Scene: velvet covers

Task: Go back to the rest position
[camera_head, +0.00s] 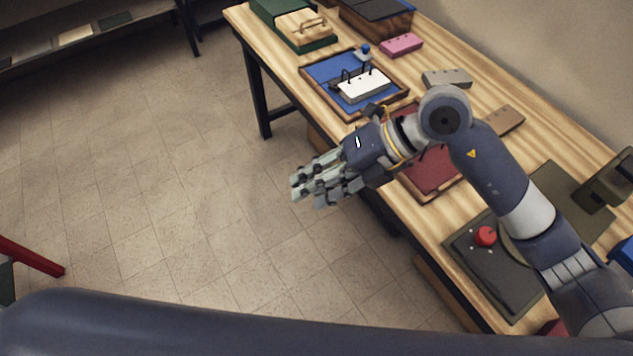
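My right arm comes in from the lower right and reaches over the workbench (460,70). My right gripper (312,191) hangs out past the bench's front edge, above the tiled floor. Its fingers point left and lie near each other; I see nothing between them, but the angle hides how far apart they are. My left gripper is out of view.
On the bench are a blue tray (325,72) with a white block (364,86), a pink block (401,45), a red tray (438,176) partly behind my arm, and a dark board with a red knob (486,236). The floor (150,180) left of the bench is clear.

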